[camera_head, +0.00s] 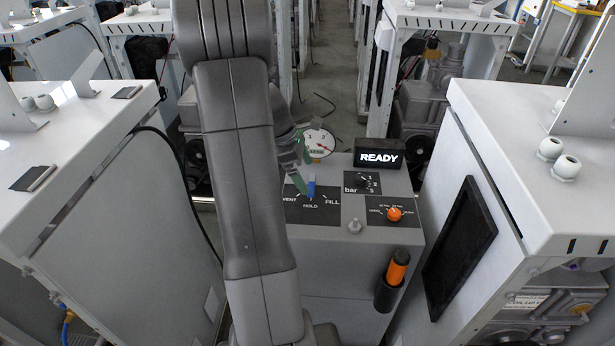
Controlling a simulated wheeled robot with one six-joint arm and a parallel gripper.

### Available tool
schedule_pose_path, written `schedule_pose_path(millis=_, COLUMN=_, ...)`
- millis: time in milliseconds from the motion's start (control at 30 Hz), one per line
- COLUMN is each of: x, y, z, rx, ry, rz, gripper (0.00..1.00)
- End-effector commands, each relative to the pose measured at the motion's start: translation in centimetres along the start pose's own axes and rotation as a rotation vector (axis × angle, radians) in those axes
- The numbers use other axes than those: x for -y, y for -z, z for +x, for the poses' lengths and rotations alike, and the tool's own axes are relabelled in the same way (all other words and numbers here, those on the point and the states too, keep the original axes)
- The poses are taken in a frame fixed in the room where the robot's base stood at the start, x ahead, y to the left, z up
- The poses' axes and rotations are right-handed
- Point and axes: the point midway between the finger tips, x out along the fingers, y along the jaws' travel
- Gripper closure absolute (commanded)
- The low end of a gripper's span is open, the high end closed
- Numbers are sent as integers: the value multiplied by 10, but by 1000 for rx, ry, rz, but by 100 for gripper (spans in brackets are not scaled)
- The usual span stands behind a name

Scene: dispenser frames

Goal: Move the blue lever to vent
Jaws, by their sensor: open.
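The blue lever (311,187) stands on the dark plate (326,213) on top of the grey dispenser cabinet. The plate is marked VENT at left, HOLD at the middle and FILL at right. The lever is over the HOLD mark. My gripper (297,163), with green fingers, is just behind and to the left of the lever, partly hidden by my arm. It is open, and I see nothing held. I cannot tell whether a finger touches the lever.
A READY display (379,156), a round gauge (318,143), a bar knob (362,180) and an orange knob (394,213) share the cabinet top. An orange-handled tool (397,268) sits in a black holder on its front. White cabinets (500,110) stand close on both sides.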

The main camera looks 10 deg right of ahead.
Motion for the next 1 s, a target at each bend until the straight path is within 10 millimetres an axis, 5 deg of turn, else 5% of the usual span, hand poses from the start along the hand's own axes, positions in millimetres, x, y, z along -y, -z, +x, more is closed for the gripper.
schedule_pose_path(millis=200, x=0, y=0, z=23, rx=0, ry=1, rz=0, gripper=0)
schedule_pose_path(millis=533, x=0, y=0, z=27, rx=0, ry=-1, rz=0, gripper=0)
schedule_pose_path(millis=833, x=0, y=0, z=27, rx=0, ry=-1, rz=0, gripper=55)
schedule_pose_path(millis=1000, x=-1, y=0, z=26, rx=0, ry=2, rz=7, gripper=57)
